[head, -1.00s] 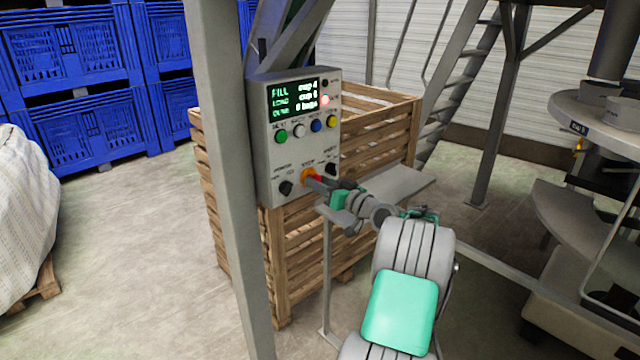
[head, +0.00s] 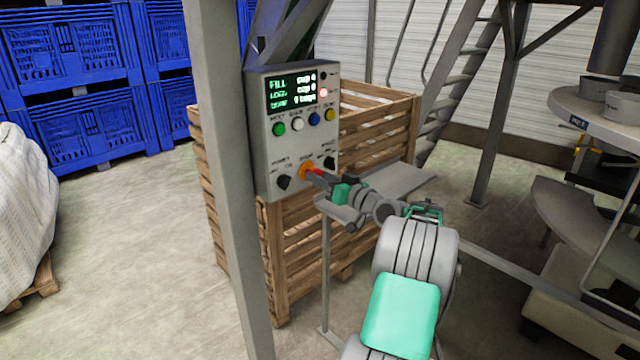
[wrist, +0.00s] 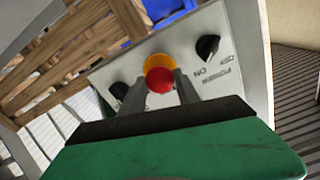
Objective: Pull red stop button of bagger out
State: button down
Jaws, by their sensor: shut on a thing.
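The red stop button (wrist: 159,80) sits on a yellow-orange collar (wrist: 158,62) low on the front of the grey bagger control box (head: 262,150). In the head view the button (head: 317,172) shows only as a small red patch at the tip of my gripper (head: 322,176). In the wrist view my gripper (wrist: 160,90) has one finger on each side of the red button and is shut on it. The inner contact faces are partly hidden.
Black knobs flank the button on the panel, one at the left (head: 284,183) and one at the right (head: 330,163). Coloured buttons and a lit display (head: 291,93) are above. A grey post (head: 228,200) stands close left, and a wooden crate (head: 380,125) behind.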

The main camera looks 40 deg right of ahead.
jog(key=c, duration=0.9)
grip_release()
jog(key=s+b, duration=0.1)
jog(key=s, duration=0.7)
jog(key=shift+d, duration=0.1)
